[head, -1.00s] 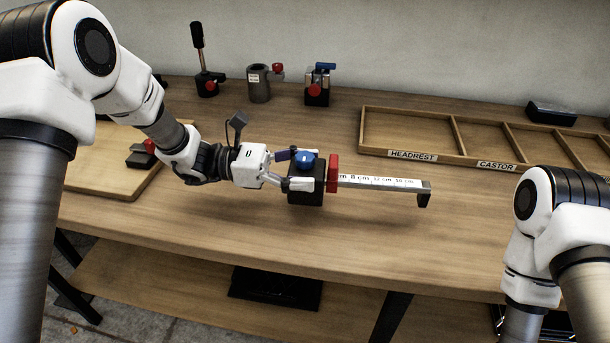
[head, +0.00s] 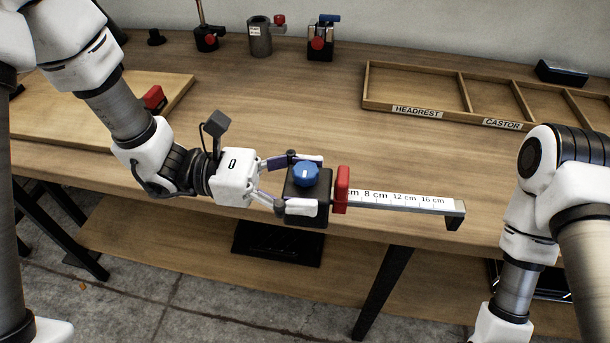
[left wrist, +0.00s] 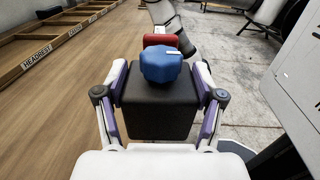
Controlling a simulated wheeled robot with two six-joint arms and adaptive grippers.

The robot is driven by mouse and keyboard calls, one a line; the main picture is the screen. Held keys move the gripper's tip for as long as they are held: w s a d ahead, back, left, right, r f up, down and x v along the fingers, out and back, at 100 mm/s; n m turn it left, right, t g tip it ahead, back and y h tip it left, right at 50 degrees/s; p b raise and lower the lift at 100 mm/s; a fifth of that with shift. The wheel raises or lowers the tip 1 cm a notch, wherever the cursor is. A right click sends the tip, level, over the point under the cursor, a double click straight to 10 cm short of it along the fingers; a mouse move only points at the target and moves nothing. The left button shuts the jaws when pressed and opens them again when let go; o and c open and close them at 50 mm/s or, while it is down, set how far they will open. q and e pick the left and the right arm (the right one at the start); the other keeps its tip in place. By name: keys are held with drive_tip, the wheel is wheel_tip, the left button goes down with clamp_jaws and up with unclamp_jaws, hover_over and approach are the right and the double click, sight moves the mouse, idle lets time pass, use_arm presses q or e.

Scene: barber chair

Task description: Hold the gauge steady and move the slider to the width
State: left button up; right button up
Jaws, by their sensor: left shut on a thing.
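The gauge has a black block (head: 308,206) with a blue knob (head: 306,173) on top, a red slider (head: 341,190) and a ruler bar (head: 405,202) marked in centimetres. My left gripper (head: 305,183) is shut on the black block, with a finger on either side. The bar points right and ends in a black downward tip. The red slider sits close to the block, left of the 8 cm mark. In the left wrist view the block (left wrist: 160,108) is between the fingers, with the blue knob (left wrist: 162,65) partly hiding the red slider (left wrist: 160,40). My right gripper is out of view.
A wooden divided tray (head: 415,98) labelled HEADREST and CASTOR lies at the back right. Several small fixtures stand along the back, among them a grey cylinder (head: 260,40). A board (head: 110,110) lies at the left. The table middle is clear; its front edge runs under the gauge.

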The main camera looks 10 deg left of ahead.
use_arm(q)
drive_tip(key=shift+w+a+f+p, duration=0.15)
drive_tip(key=shift+w+a+f, duration=0.15)
drive_tip(key=shift+w, duration=1)
drive_tip(key=shift+w+a+f+p, duration=0.15)
drive_tip(key=shift+w+f, duration=0.15)
drive_tip(key=shift+w, duration=0.95)
drive_tip(key=shift+w+a+f+p, duration=0.1)
drive_tip(key=shift+w+a+f, duration=0.2)
drive_tip(key=shift+w, duration=1)
drive_tip(key=shift+w+a+f, duration=0.25)
drive_tip(key=shift+w+f, duration=0.1)
drive_tip(key=shift+w, duration=1)
drive_tip(key=shift+w+a+f, duration=0.25)
drive_tip(key=shift+w+f, duration=0.05)
drive_tip(key=shift+w, duration=1.1)
drive_tip(key=shift+w+a+f, duration=0.25)
drive_tip(key=shift+w+f, duration=0.1)
drive_tip(key=shift+w, duration=1)
drive_tip(key=shift+f+b, duration=0.45)
drive_tip(key=shift+f, duration=0.15)
